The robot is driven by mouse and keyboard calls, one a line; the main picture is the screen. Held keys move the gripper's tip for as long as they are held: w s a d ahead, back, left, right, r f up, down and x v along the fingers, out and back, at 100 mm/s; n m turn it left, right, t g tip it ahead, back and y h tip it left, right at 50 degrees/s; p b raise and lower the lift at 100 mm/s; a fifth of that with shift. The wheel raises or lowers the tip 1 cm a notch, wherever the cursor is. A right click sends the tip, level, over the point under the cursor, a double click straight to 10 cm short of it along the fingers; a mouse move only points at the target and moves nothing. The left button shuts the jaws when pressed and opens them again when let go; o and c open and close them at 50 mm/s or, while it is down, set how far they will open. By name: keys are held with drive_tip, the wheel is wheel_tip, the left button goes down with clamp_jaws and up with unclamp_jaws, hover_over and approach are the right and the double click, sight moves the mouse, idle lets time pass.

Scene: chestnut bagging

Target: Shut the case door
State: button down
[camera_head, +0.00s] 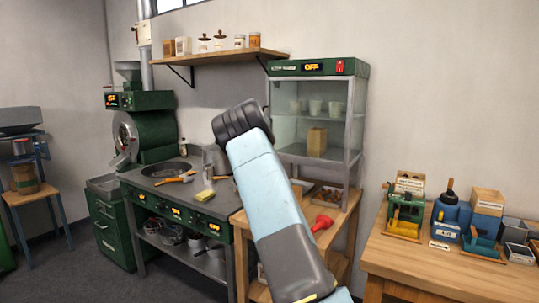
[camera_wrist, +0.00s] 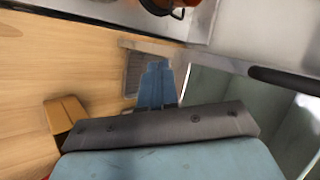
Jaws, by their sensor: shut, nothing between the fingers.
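The glass case (camera_head: 318,67) with a green top stands at the back, right of centre in the head view. White cups and a brown bag (camera_head: 317,142) are on its shelves. I cannot tell the door's angle there; my arm covers part of the lower left. In the wrist view a pale metal frame edge, a dark bar (camera_wrist: 285,80) like a handle and a greenish glass panel (camera_wrist: 215,97) lie at the right. My gripper (camera_wrist: 157,68) has its blue fingers together and empty, left of the glass and apart from the bar. The head view does not show my fingers.
A wooden bench (camera_head: 415,256) with green and blue devices stands at the right. A red tool (camera_head: 322,222) lies below the case. The stove counter (camera_head: 215,203) is at the left, under a wall shelf (camera_head: 215,57). A tan block (camera_wrist: 65,113) shows at the left in the wrist view.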

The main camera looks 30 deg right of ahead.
drive_tip(key=s+a+r, duration=0.3)
drive_tip(key=a+r, duration=0.2)
drive_tip(key=r, duration=0.1)
drive_tip(key=shift+s+a, duration=0.25)
drive_tip(key=shift+a, duration=0.15)
drive_tip(key=s+a+r+n+g+y, duration=0.15)
drive_tip(key=s+a+n, duration=0.25)
drive_tip(key=s, duration=0.8)
drive_tip(key=s+a+r+n+y, duration=0.25)
drive_tip(key=s+a+n, duration=0.2)
drive_tip(key=s, duration=0.75)
drive_tip(key=s+a+r+n+y, duration=0.1)
drive_tip(key=s+a+r+n, duration=0.3)
drive_tip(key=s, duration=0.8)
drive_tip(key=s+a+f+n, duration=0.3)
drive_tip(key=s, duration=0.6)
drive_tip(key=s+a+f+n, duration=0.2)
drive_tip(key=s+a+n, duration=0.1)
drive_tip(key=s, duration=0.5)
drive_tip(key=s+a+f+n+g, duration=0.1)
drive_tip(key=s+a+f+n, duration=0.2)
drive_tip(key=s, duration=0.6)
drive_tip(key=shift+s+a+f+n+h, duration=0.35)
drive_tip(key=shift+a+n, duration=0.2)
drive_tip(key=shift+n, duration=0.6)
drive_tip(key=shift+w, duration=0.1)
